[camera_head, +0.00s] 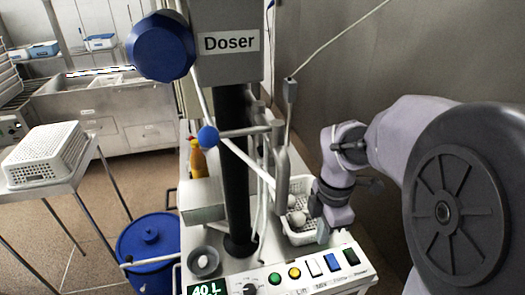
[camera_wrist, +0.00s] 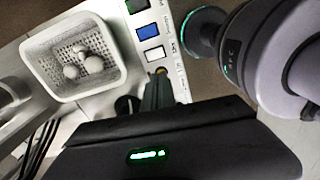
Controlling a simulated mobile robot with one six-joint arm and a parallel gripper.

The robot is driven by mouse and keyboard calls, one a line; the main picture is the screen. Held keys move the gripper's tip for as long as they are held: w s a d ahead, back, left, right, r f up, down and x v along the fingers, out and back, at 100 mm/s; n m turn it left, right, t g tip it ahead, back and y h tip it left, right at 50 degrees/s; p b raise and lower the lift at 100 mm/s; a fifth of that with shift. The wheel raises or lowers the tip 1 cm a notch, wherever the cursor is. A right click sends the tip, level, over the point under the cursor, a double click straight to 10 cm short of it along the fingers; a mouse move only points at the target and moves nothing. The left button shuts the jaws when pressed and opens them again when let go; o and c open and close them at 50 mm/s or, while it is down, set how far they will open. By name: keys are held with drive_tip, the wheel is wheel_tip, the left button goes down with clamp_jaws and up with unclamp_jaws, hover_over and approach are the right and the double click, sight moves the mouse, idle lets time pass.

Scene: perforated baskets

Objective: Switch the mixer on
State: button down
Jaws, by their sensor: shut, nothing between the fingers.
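The machine's control panel (camera_head: 305,277) is in the head view's lower part. It has a black knob (camera_head: 250,289), a green button (camera_head: 275,279), a yellow button (camera_head: 294,273) and white (camera_head: 314,268), blue (camera_head: 332,262) and dark green (camera_head: 351,256) switches. Labels below include "Lift" and "MIX". In the wrist view, my gripper (camera_wrist: 159,82) is shut and empty over the panel, its tips at the yellow button (camera_wrist: 160,71), which they partly cover. The white (camera_wrist: 155,53) and blue (camera_wrist: 147,32) switches lie just beyond. I cannot tell whether the tips touch the panel.
A white perforated basket (camera_head: 300,238) with white round items sits behind the panel. The "Doser" column (camera_head: 232,130) stands to the left, with a blue knob (camera_head: 208,137) and a thin lever. Another basket (camera_head: 45,153) and a blue lidded bin (camera_head: 150,240) are further left.

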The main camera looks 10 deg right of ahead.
sight(315, 271)
drive_tip(key=shift+n, duration=0.5)
drive_tip(key=f+b, duration=0.2)
drive_tip(key=f, duration=0.2)
drive_tip(key=f+b, duration=0.1)
drive_tip(key=f, duration=0.4)
drive_tip(key=f+b, duration=0.2)
drive_tip(key=f, duration=0.3)
drive_tip(key=shift+w+d+f+b, duration=0.1)
drive_tip(key=shift+d+f+b, duration=0.05)
drive_tip(key=shift+d+b, duration=0.2)
drive_tip(key=shift+a, duration=0.1)
drive_tip(key=shift+f, duration=0.2)
